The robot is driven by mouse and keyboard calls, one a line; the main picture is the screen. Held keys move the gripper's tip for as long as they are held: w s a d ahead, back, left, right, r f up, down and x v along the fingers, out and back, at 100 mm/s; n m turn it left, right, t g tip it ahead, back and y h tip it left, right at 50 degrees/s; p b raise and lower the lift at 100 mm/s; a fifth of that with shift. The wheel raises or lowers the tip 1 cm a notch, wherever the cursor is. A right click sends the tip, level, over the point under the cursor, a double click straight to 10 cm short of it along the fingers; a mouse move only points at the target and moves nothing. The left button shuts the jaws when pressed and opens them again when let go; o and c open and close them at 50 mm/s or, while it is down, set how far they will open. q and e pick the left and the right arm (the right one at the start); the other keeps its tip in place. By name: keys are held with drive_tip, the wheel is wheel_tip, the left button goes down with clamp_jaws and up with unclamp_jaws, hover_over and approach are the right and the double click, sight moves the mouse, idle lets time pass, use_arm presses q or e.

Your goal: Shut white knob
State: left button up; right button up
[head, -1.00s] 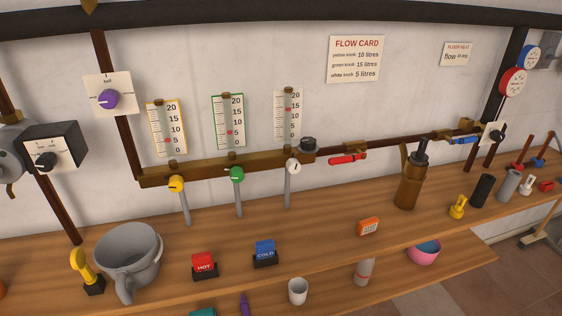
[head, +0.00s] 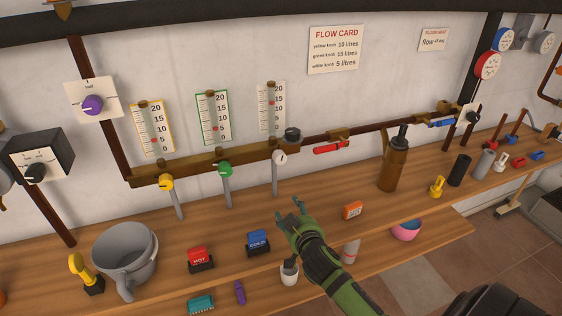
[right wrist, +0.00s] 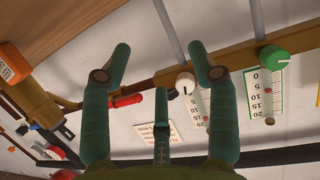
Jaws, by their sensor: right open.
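The white knob (head: 279,158) sits on the brass manifold below the rightmost flow gauge (head: 271,106), whose red marker is high on its scale. The knob also shows in the right wrist view (right wrist: 185,82), upside down, between the fingers and near the right-hand one. My right gripper (head: 296,208) is open and empty, below and slightly right of the knob, over the bench and apart from the knob. In the right wrist view its fingers (right wrist: 160,62) are spread. My left gripper is not in view.
The green knob (head: 225,170) and yellow knob (head: 166,182) are on the same manifold to the left. A red lever (head: 331,147) lies to the right, with a brown oil can (head: 393,165) beyond it. HOT (head: 200,257) and COLD (head: 258,241) blocks stand on the bench.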

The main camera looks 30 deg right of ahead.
sight(281, 162)
drive_tip(key=w+d+r+t, duration=0.1)
drive_tip(key=w+r, duration=0.1)
drive_tip(key=w+d+r+t, duration=0.1)
drive_tip(key=w+r, duration=0.1)
drive_tip(key=r, duration=0.1)
drive_tip(key=w+d+r+t, duration=0.1)
drive_tip(key=w+r, duration=0.1)
drive_tip(key=r, duration=0.1)
drive_tip(key=shift+w+d+t+y, duration=0.15)
drive_tip(key=shift+w+t+y, duration=0.15)
drive_tip(key=shift+t+y, duration=0.1)
drive_tip(key=shift+p+x, duration=0.4)
drive_tip(key=shift+x, duration=2.8)
drive_tip(key=c, duration=1.1)
drive_tip(key=shift+c, duration=0.3)
drive_tip(key=shift+f, duration=0.1)
